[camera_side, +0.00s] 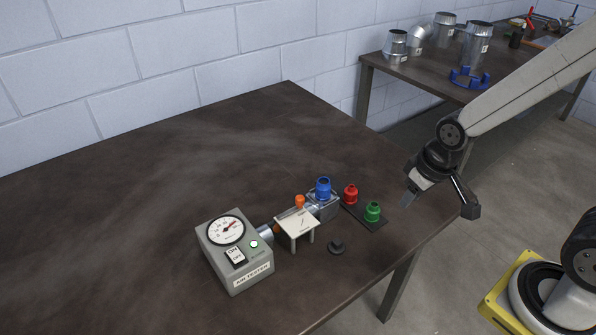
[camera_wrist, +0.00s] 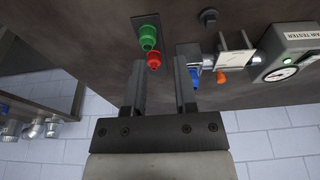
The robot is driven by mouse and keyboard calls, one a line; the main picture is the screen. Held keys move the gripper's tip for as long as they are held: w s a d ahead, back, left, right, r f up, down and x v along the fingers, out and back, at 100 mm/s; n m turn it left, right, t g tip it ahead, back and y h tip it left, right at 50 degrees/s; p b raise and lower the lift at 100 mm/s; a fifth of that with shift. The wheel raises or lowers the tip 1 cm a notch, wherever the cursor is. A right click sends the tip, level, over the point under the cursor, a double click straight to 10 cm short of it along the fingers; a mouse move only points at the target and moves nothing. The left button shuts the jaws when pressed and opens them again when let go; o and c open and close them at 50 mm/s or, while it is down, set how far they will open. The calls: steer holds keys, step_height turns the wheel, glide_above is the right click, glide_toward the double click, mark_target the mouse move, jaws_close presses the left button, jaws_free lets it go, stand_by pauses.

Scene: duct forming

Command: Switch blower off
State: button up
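The grey air tester box (camera_side: 240,275) stands at the table's front left, upright. The rocker's position is too small to tell. The tester also shows at the right edge of the wrist view (camera_wrist: 296,42), with its switch hard to make out. My gripper (camera_side: 407,199) is over the table's right edge, well to the right of the tester. In the wrist view my gripper (camera_wrist: 161,62) has its fingers apart with nothing between them.
Red (camera_side: 350,194) and green (camera_side: 372,211) caps on a dark strip are nearer my gripper. A dark knob (camera_side: 336,247) lies in front.

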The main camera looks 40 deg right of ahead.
steer(key=o, duration=0.4)
steer(key=shift+w+a, duration=0.2)
steer(key=shift+w, duration=0.1)
steer(key=shift+c, duration=0.2)
steer(key=w+a, duration=0.6)
steer(key=w, duration=0.1)
steer(key=shift+r+g, duration=0.3)
steer(key=shift+r, duration=0.15)
steer(key=g, duration=0.2)
glide_toward(235, 254)
steer(key=shift+d+f, duration=0.2)
steer(key=shift+d, duration=0.3)
steer(key=shift+a, duration=0.55)
steer(key=shift+f, duration=0.15)
steer(key=shift+f, duration=3.8)
